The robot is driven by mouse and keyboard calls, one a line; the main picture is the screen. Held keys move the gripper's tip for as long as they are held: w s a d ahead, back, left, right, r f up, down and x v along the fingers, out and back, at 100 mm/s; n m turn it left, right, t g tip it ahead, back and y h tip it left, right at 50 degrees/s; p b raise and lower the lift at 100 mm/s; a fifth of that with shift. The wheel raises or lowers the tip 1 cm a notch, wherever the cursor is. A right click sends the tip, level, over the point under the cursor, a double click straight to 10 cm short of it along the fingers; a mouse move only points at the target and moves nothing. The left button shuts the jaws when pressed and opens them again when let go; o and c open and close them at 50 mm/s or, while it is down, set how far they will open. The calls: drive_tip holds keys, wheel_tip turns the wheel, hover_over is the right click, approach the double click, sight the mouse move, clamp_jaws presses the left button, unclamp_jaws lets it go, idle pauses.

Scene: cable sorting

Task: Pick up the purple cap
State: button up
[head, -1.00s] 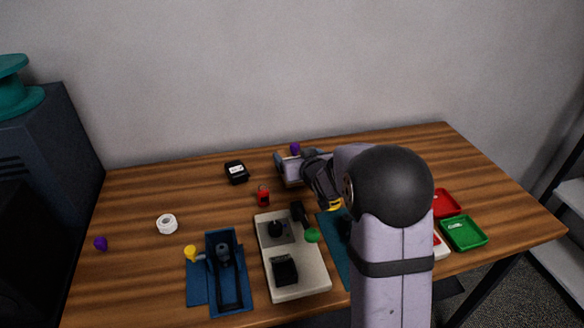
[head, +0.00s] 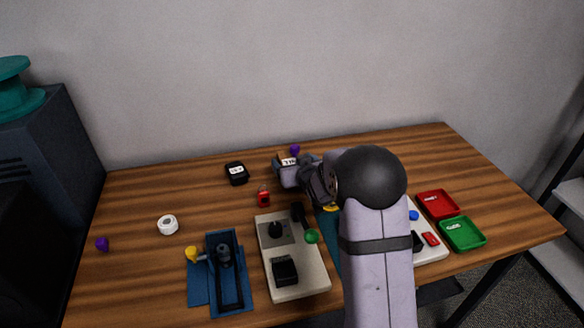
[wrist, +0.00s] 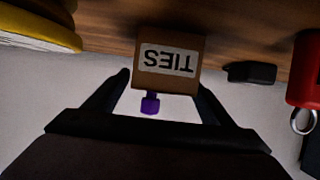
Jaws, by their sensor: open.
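A small purple cap (head: 295,149) shows near the back of the table, just above the brown box labelled TIES (head: 289,161). In the wrist view, which is upside down, the purple cap (wrist: 150,104) stands out past the box's (wrist: 168,85) top edge, against the wall. My gripper (wrist: 163,81) is open, with the box and the cap framed between its fingers. Whether the fingers touch either cannot be told. Another purple piece (head: 102,244) lies alone at the table's far left.
A black labelled case (head: 236,173) and a red tag (head: 263,197) lie left of the gripper. A white roll (head: 168,224), blue stand (head: 228,312) and beige switch panel (head: 300,293) fill the front left. Red (head: 450,214) and green trays (head: 481,238) stand at right.

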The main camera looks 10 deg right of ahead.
sight(289, 158)
drive_tip(key=shift+p+x, duration=0.5)
drive_tip(key=shift+x, duration=1.65)
drive_tip(key=shift+a, duration=0.15)
drive_tip(key=c, duration=1.2)
